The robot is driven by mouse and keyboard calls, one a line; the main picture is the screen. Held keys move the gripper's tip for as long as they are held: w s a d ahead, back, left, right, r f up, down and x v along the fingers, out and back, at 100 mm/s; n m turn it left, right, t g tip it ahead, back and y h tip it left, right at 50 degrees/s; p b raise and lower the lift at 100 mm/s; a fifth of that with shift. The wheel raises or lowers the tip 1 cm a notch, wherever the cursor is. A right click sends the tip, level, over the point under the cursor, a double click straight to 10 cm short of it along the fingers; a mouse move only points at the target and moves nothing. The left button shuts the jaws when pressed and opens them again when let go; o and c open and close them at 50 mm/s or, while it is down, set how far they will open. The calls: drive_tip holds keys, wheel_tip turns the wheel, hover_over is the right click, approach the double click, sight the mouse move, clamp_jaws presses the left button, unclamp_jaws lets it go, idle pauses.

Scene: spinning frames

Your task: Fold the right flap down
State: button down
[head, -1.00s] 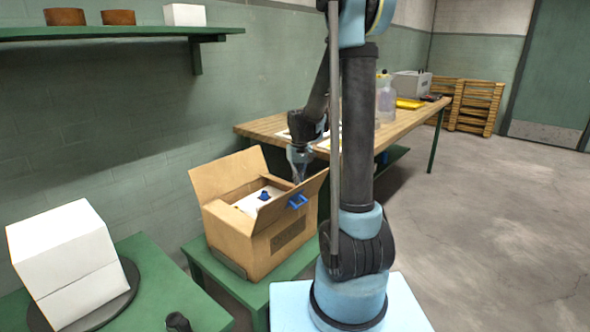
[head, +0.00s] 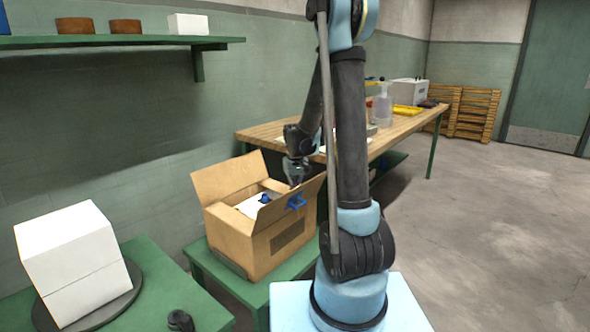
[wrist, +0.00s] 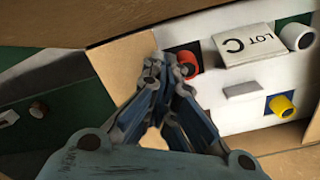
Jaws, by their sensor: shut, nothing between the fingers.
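An open cardboard box (head: 229,239) stands on a green stand. The left flap (head: 222,177) also stands up. My gripper (head: 294,184) is over the box beside the top edge of the right flap; I cannot tell whether it touches it. In the wrist view my gripper (wrist: 169,66) is shut and empty, above a white item (wrist: 234,112) inside the box, with a "LOT C" label and red, yellow and white knobs.
A white block (head: 72,262) on a dark round plate (head: 123,296) stands at the left. A wooden workbench (head: 262,131) is behind the box, and a green shelf (head: 120,43) hangs on the wall. The floor at the right is clear.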

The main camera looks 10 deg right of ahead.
drive_tip(key=shift+f, duration=0.35)
drive_tip(key=shift+w+r, duration=0.3)
drive_tip(key=shift+r, duration=0.05)
drive_tip(key=shift+w+r, duration=0.15)
drive_tip(key=shift+w, duration=0.4)
drive_tip(key=shift+w+r, duration=0.15)
drive_tip(key=shift+r, duration=0.05)
drive_tip(key=shift+s+r, duration=0.4)
drive_tip(key=shift+r, duration=0.35)
drive_tip(key=shift+s+r, duration=0.1)
drive_tip(key=shift+r, duration=0.7)
drive_tip(key=shift+s+r, duration=0.1)
drive_tip(key=shift+r, duration=1.75)
